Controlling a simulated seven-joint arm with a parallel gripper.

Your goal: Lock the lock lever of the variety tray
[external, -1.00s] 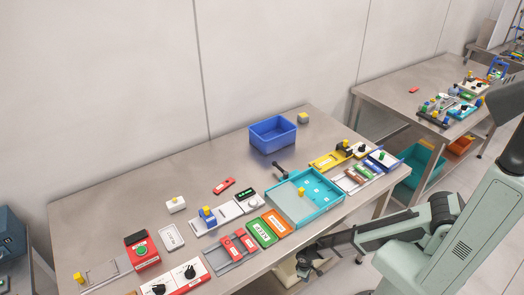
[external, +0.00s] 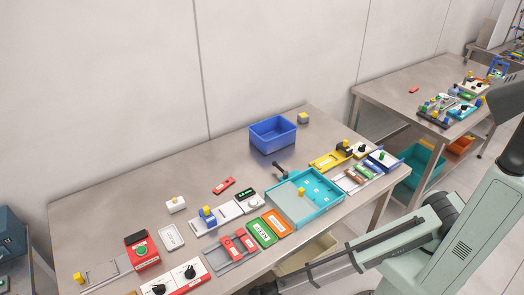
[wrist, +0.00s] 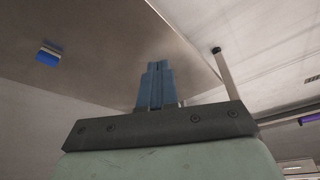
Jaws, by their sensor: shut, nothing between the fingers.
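A teal tray (external: 325,207) lies right of the table's middle, with a grey panel and a yellow knob (external: 301,192) on it. A smaller tray (external: 343,183) with several coloured pieces lies at the right end, beside a blue block with a green knob (external: 382,154). No label shows which one is the variety tray, and its lock lever cannot be told for sure. My gripper (wrist: 157,65) is shut and empty in the wrist view. In the external view it is at the bottom edge, in front of the table, mostly cut off.
A blue bin (external: 272,135) stands at the back. The table's back left is clear. The wrist view shows a pale underside or surface (wrist: 105,35) and a blue piece (wrist: 48,55).

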